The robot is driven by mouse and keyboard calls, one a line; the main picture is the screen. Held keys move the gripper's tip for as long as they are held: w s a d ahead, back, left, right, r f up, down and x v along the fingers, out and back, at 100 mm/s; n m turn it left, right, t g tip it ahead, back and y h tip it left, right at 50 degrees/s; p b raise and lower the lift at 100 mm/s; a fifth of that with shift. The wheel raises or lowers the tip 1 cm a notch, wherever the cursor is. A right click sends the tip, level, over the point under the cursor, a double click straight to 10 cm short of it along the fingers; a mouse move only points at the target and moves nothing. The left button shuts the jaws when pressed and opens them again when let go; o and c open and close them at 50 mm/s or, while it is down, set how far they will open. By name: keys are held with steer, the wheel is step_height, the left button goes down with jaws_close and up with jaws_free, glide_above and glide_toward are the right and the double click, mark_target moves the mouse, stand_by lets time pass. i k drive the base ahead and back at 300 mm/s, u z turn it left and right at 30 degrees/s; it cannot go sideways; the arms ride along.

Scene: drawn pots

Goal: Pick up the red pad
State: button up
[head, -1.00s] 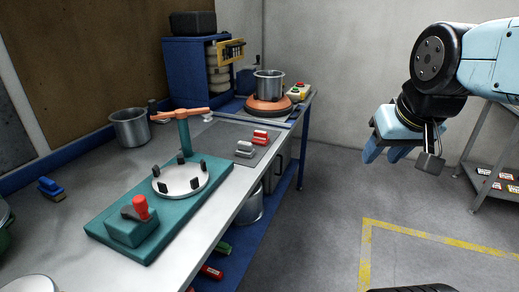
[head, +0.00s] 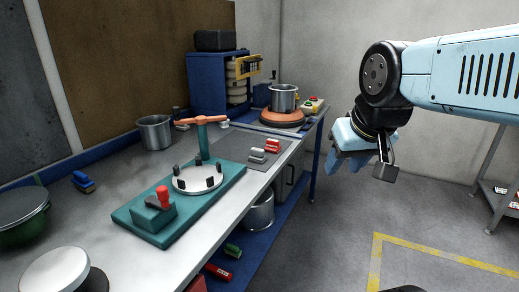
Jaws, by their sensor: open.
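A small red block-like thing (head: 272,145), which looks like the red pad, sits on the dark grey mat (head: 233,147) on the workbench. A similar pale grey one (head: 257,156) lies just in front of it. My gripper (head: 346,164) is in the air to the right of the bench, past its edge and clear of the red pad. Its light blue fingers point down; the gap between them is hard to make out, and they hold nothing that I can see.
A teal fixture (head: 150,236) with a round white plate and an orange-handled post stands left of the mat. A steel pot (head: 284,98) sits on an orange burner behind. Another pot (head: 155,132) stands near the wall.

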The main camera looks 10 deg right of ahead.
mark_target(272, 146)
steer(key=u, duration=0.1)
steer(key=i, duration=1)
steer(key=z, duration=0.1)
